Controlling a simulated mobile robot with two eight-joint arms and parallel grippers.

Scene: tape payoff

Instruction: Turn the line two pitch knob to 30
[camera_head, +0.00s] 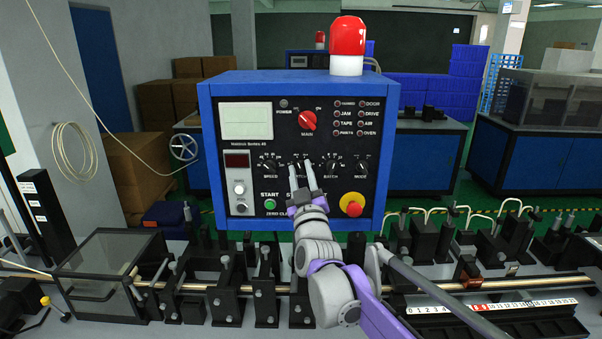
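The blue control box (391,150) stands in front of me with a black panel. Its row of knobs includes the speed knob (268,168), the batch knob (332,168) and the mode knob (361,168). The pitch knob sits between speed and batch, mostly hidden by my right gripper (301,172). Its two pale fingers are apart, one on each side of the pitch knob's place. I cannot tell whether they touch the knob, and its pointer setting is not readable. My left gripper is not in view.
A red main switch (307,120) is above the knobs. A green start button (270,198) and a red stop button (354,208) are below. A red beacon (347,38) tops the box. Black fixtures and a rod line the bench; a clear-walled box (100,262) is at left.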

